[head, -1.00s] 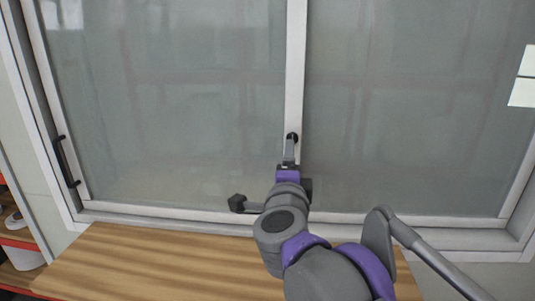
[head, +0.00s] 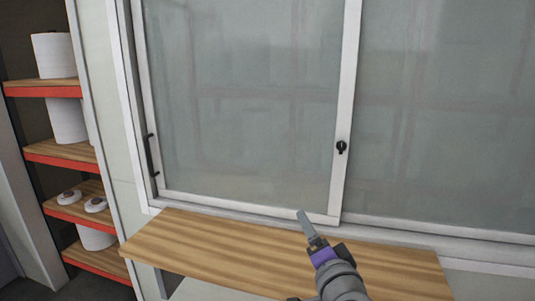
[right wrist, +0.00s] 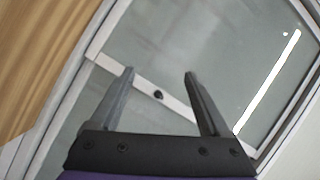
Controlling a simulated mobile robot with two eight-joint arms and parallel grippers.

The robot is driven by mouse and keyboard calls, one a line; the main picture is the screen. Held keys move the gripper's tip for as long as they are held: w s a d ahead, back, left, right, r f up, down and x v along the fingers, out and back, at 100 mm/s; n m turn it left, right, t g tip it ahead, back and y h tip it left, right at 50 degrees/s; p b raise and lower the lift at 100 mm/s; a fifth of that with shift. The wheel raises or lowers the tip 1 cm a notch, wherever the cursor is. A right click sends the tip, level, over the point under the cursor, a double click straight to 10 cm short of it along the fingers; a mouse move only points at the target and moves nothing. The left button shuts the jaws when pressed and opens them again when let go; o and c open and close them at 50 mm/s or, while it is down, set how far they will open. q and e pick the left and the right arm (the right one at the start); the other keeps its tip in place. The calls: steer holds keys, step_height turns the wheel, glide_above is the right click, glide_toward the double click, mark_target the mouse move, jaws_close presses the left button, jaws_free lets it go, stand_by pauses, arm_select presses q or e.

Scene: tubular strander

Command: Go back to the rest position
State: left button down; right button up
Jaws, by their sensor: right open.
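My right gripper (head: 303,216) is low in front of the sliding glass window, above the wooden ledge (head: 205,246). In the right wrist view, its two fingers (right wrist: 159,73) are spread apart with nothing between them. The small black knob (head: 341,147) sits on the white middle frame bar, above and right of the gripper and apart from it. The knob also shows in the right wrist view (right wrist: 158,95), beyond the fingers. My left gripper is not in view.
The left glass pane (head: 240,100) has a black handle (head: 151,155) on its left frame. At the left stand shelves with red edges (head: 62,160), holding white spools (head: 54,55). The wooden ledge has no objects on it.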

steer(key=s+f+n+g+y, duration=0.1)
steer(key=s+f+n+g, duration=0.65)
steer(key=f, duration=0.85)
steer(key=s+d+f+n+g+h, duration=0.1)
steer(key=s+d+f+g, duration=0.1)
steer(key=s+d+f, duration=0.2)
steer(key=s+d+f+n+g+h+p, duration=0.1)
steer(key=s+d+f, duration=0.3)
steer(key=s+f, duration=0.7)
steer(key=shift+s+d+n+g+h, duration=0.3)
steer(key=shift+n+g+h, duration=0.15)
steer(key=shift+n+h, duration=0.25)
